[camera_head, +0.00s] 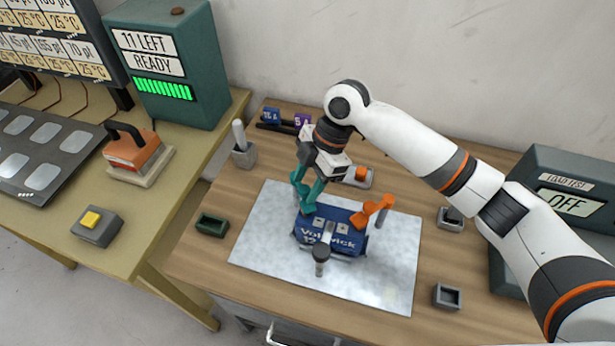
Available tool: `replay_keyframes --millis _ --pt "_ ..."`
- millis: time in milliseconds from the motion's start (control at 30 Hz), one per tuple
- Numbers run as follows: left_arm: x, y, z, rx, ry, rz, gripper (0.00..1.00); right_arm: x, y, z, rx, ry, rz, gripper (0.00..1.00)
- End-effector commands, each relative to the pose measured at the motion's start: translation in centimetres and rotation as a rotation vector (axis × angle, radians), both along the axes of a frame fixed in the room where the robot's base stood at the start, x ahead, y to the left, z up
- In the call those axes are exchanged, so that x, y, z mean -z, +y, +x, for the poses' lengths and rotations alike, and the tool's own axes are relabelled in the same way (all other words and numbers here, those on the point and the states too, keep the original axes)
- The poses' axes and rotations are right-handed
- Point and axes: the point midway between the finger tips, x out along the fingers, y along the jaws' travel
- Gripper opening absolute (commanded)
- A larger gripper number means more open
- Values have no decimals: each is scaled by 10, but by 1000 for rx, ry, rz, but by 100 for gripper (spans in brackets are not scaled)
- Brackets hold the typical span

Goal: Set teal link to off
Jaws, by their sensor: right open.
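A blue battery (327,232) with white lettering sits on a grey metal sheet (262,240) on the wooden bench. Teal parts (312,197) reach down to the battery's left top edge, just below my right gripper. I cannot clearly separate the teal link from the gripper fingers there. An orange link (371,212) stands tilted at the battery's right top edge. My right gripper (307,196) is over the battery's left end, pointing down, with its jaws open. Whether it touches the teal link cannot be told. My left gripper is not in view.
A dark clamp knob (320,253) stands in front of the battery, and a grey post (383,232) stands to its right. A green tray (211,225) and small grey holders (447,296) surround the sheet. A load test box (570,195) reads OFF at the right.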

Motion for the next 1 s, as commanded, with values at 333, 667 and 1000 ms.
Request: replay_keyframes --millis 333,667,1000 --pt "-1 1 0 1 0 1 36 4 1 -1 0 1 0 43" --pt "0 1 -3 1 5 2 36 3 1 -1 0 1 0 0" --pt "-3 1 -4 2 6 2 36 2 5 5 42 1 0 0"
